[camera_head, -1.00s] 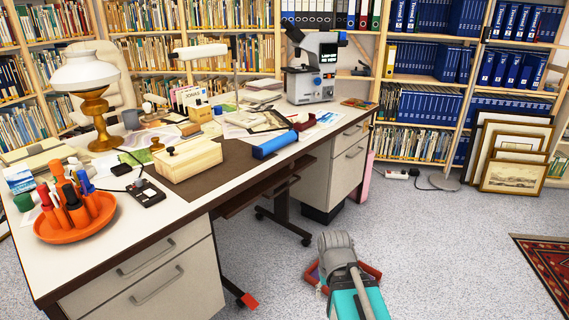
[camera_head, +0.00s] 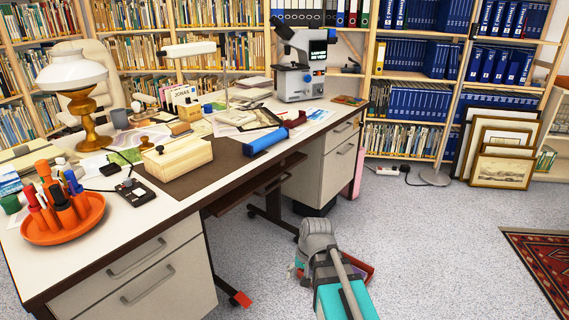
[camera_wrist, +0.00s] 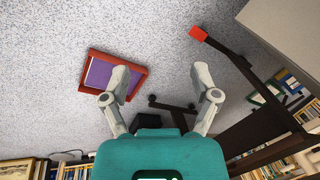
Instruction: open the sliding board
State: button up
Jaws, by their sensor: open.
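The brown sliding board (camera_head: 240,197) shows in the head view under the desk's front edge, between the two drawer units. Most of it is hidden by the desktop. My gripper (camera_wrist: 160,78) is open and empty in the wrist view, its two grey fingers spread over the floor. In the head view my arm stands low in front of the desk, apart from the board, and the fingertips cannot be made out. The wrist view has dark brown desk parts (camera_wrist: 255,132) at right; I cannot tell which is the board.
The desk (camera_head: 110,243) carries a wooden box (camera_head: 178,167), a blue roll (camera_head: 265,140), an orange tray (camera_head: 45,236) of pens and a microscope (camera_head: 300,80). A desk leg ends in a red foot (camera_wrist: 198,33). A red-rimmed purple tray (camera_wrist: 98,75) lies on the floor.

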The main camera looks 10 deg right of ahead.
jog(key=w+a+r+m+t+y, duration=0.15)
jog(key=w+m+y, duration=0.3)
jog(key=w, duration=0.45)
jog(key=m+t+y+b, duration=0.2)
jog(key=m+t+y, duration=0.65)
jog(key=m, duration=1.05)
send_near(283, 162)
jog(key=s+d+t+h, duration=0.1)
jog(key=s+d, duration=0.1)
jog(key=s, duration=0.1)
jog(key=shift+w+r, duration=0.1)
jog(key=shift+r, duration=0.15)
jog(key=x, duration=1.3)
jog(key=shift+w+a+f, duration=0.2)
jog(key=shift+w+a, duration=0.05)
jog(key=shift+w, duration=0.1)
